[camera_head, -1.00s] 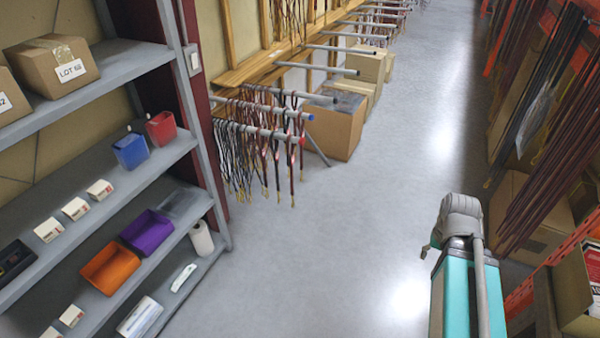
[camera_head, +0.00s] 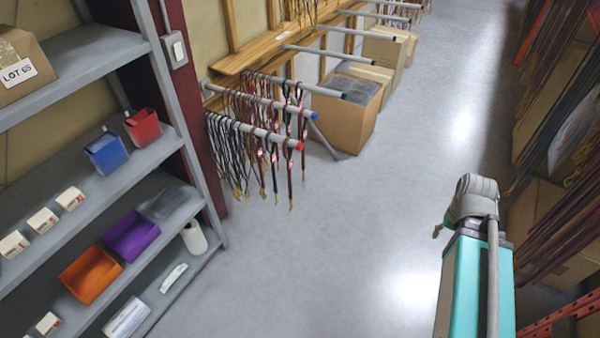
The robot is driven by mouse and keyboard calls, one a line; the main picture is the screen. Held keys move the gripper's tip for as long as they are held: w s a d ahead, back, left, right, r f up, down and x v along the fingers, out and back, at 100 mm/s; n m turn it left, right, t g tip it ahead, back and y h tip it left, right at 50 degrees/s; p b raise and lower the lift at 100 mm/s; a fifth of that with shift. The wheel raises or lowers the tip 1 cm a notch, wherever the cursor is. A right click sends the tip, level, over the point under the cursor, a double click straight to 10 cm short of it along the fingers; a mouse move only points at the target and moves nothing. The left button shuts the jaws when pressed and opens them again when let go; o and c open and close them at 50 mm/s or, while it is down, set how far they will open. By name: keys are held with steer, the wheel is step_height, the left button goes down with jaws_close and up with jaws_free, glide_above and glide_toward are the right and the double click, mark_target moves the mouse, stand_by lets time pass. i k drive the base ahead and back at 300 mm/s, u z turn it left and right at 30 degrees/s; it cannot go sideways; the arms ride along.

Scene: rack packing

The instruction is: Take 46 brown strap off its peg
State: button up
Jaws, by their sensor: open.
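Several straps hang in a dense row from two grey pegs at the left wall. One peg has a red tip (camera_head: 299,146) and the other, just behind it, has a blue tip (camera_head: 314,116). Black straps (camera_head: 232,150) hang toward the wall end, and dark brown-red straps (camera_head: 289,165) hang nearer the tips. No number 46 can be read, so I cannot tell which strap it is. My gripper is not recognisable; only a grey joint of my arm above a teal part shows at the lower right, well apart from the straps.
A grey shelf (camera_head: 85,75) with bins and small boxes stands at the left, close to the pegs. A cardboard box (camera_head: 345,122) sits on the floor behind the pegs. More long straps (camera_head: 565,170) hang at the right. The grey floor (camera_head: 350,240) between is clear.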

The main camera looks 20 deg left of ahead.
mark_target(290, 162)
steer(key=i, duration=1)
steer(key=u, duration=1)
